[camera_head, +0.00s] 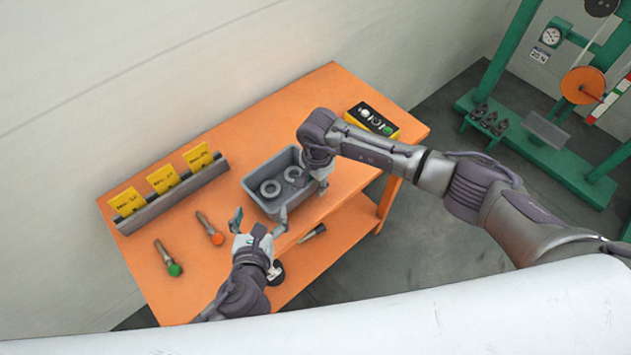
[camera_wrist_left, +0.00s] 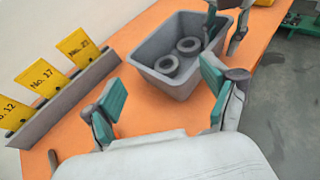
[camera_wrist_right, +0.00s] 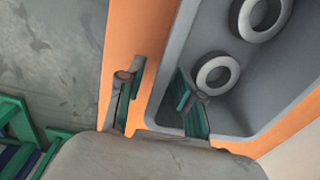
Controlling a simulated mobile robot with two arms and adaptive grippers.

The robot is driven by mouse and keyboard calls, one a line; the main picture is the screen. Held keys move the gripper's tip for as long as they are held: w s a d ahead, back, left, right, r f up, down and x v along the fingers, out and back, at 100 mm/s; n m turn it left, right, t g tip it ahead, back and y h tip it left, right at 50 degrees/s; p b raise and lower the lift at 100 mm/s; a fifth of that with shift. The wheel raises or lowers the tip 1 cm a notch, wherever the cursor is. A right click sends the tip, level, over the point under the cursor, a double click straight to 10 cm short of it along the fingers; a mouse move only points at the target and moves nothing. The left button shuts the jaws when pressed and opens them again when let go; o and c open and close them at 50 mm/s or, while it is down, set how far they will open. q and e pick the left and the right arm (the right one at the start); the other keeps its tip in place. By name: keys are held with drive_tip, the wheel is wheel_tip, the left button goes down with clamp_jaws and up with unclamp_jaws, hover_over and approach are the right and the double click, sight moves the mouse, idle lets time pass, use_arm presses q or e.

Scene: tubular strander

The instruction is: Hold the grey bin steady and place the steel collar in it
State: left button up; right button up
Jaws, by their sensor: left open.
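The grey bin (camera_head: 258,200) stands on the orange table, open side up. Two steel collars (camera_head: 270,188) (camera_head: 293,174) lie inside it on its floor; they also show in the right wrist view (camera_wrist_right: 216,73) (camera_wrist_right: 259,18). My left gripper (camera_head: 258,222) is open and empty at the bin's near left side, with the bin beyond its fingers in the left wrist view.
A grey rack (camera_head: 175,195) with yellow number cards stands at the table's back left. Tools with green (camera_head: 174,269) and orange (camera_head: 217,239) ends lie at left. A yellow-black box (camera_head: 372,120) is at the right.

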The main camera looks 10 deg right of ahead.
drive_tip(key=shift+r, duration=0.1)
wheel_tip(320, 180, up, 12)
drive_tip(key=shift+s+d, duration=0.2)
drive_tip(key=shift+s, duration=0.05)
